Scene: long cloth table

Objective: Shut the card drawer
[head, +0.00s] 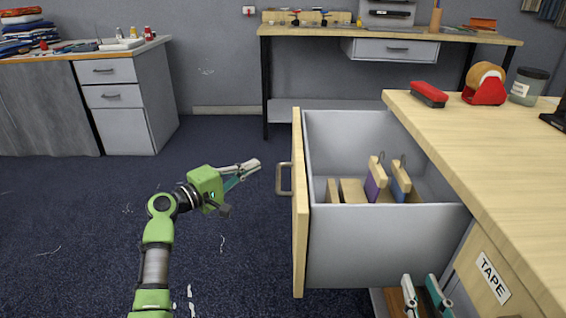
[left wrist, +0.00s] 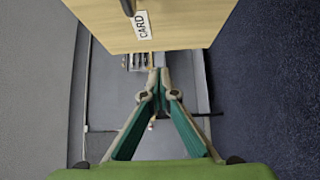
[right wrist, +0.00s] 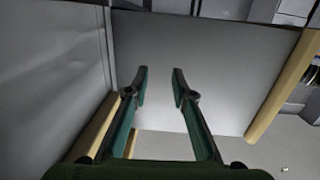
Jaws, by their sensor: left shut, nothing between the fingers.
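The card drawer (head: 300,215) stands far open, its pale wooden front facing left with a metal handle (head: 284,178). Its grey box holds wooden blocks and a purple and a blue piece (head: 375,185). In the left wrist view its front (left wrist: 180,30) shows the CARD label (left wrist: 142,25) and part of the handle. My left gripper (head: 257,165) is shut and empty, just left of the handle and apart from it in the head view. My right gripper (head: 424,285) is open and empty, low by the drawer's near side; its open fingers also show in the right wrist view (right wrist: 160,75).
The wooden desk (head: 480,150) on the right carries a red stapler-like item (head: 429,94), a red tape dispenser (head: 484,90) and a jar (head: 527,86). A TAPE label (head: 493,278) is on the front below.

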